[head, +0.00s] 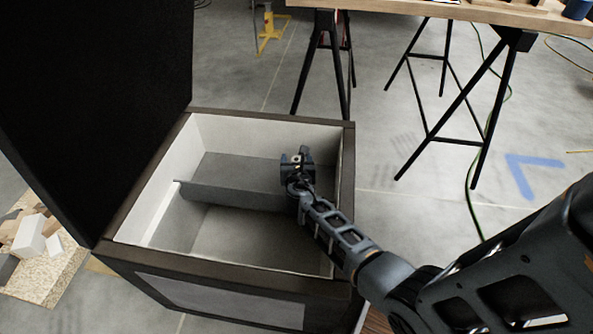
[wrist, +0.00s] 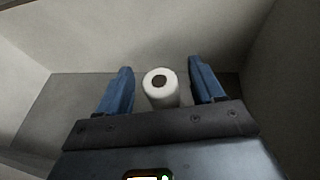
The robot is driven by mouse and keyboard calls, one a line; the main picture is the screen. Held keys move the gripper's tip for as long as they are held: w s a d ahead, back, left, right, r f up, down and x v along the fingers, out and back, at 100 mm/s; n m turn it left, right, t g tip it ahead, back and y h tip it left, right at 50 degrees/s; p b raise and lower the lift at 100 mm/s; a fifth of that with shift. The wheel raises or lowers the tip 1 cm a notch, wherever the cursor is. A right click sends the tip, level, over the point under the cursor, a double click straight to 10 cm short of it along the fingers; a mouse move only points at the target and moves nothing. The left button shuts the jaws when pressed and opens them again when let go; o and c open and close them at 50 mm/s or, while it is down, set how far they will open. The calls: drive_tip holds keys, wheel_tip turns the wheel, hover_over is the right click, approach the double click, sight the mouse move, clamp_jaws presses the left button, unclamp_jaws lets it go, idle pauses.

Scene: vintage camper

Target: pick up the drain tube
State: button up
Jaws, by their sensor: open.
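The drain tube (wrist: 161,88) is a short white cylinder with a dark round hole in its end. In the wrist view it lies between the two blue fingers of my gripper (wrist: 162,88), with a gap on each side. In the head view my gripper (head: 297,160) is inside the open box (head: 225,265), over its raised grey section at the right. A small pale bit of the tube (head: 296,159) shows between the fingers there. The fingers are open. My gripper hides the tube's lower part.
The box walls stand close around my gripper, with the right wall (head: 346,160) nearest. A grey divider step (head: 235,195) crosses the box. The raised black lid (head: 95,110) stands at left. A trestle table (head: 480,12) stands behind, and a cable runs along the floor.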

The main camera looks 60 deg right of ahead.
drive_tip(key=shift+c, duration=0.3)
drive_tip(key=c, duration=1)
